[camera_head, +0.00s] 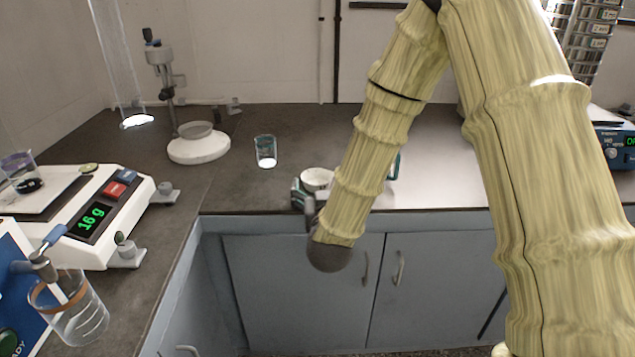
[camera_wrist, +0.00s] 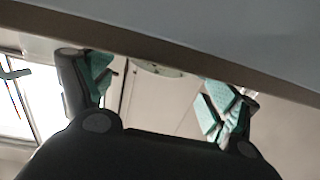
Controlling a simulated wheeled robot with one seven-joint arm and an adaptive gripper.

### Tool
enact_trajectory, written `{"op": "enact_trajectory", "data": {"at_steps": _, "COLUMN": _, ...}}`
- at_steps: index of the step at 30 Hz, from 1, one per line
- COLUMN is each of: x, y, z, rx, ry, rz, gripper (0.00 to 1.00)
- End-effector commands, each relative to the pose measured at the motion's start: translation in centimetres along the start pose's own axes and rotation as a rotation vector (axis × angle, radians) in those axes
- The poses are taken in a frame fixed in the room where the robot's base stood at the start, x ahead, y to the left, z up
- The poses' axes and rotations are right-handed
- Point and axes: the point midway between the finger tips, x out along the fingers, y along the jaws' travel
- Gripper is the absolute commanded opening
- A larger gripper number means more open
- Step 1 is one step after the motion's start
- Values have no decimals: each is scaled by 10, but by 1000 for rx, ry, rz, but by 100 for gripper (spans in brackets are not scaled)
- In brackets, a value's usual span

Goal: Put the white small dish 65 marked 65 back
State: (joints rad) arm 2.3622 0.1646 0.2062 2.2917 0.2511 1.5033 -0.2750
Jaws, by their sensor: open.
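A small white dish (camera_head: 317,178) is at the front edge of the back counter, partly hidden by my arm. In the wrist view a pale round piece, likely the same dish (camera_wrist: 160,69), shows between my fingers, cut off by the counter edge. No marking is readable. My gripper (camera_head: 306,193) is open beside the dish at the counter edge, mostly hidden by my arm in the head view. The wrist view shows its two teal-padded fingers (camera_wrist: 155,92) spread wide. I cannot tell whether a finger touches the dish.
A glass beaker (camera_head: 265,152) stands left of the dish. A stand with a round white base (camera_head: 198,149) holds a grey dish. A balance (camera_head: 95,215) reading 16 g and a beaker (camera_head: 75,312) are at left. Bare counter (camera_head: 440,185) lies right of my forearm.

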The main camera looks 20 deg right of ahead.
Motion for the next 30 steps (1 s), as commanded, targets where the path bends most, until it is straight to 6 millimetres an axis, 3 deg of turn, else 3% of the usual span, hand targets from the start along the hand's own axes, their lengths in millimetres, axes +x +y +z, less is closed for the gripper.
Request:
{"op": "enact_trajectory", "data": {"at_steps": 6, "x": -41, "y": 0, "z": 1, "rx": -2, "ry": -3, "rz": -1, "gripper": 88}}
{"op": "enact_trajectory", "data": {"at_steps": 12, "x": -67, "y": 0, "z": 0, "rx": -2, "ry": -1, "rz": 1, "gripper": 88}}
{"op": "enact_trajectory", "data": {"at_steps": 23, "x": -80, "y": 0, "z": 3, "rx": -1, "ry": -7, "rz": 0, "gripper": 88}}
{"op": "enact_trajectory", "data": {"at_steps": 26, "x": -82, "y": 1, "z": 24, "rx": -5, "ry": -55, "rz": -11, "gripper": 88}}
{"op": "enact_trajectory", "data": {"at_steps": 29, "x": -88, "y": 1, "z": 66, "rx": -14, "ry": -160, "rz": -37, "gripper": 88}}
{"op": "enact_trajectory", "data": {"at_steps": 30, "x": -93, "y": 3, "z": 89, "rx": -19, "ry": -216, "rz": -47, "gripper": 88}}
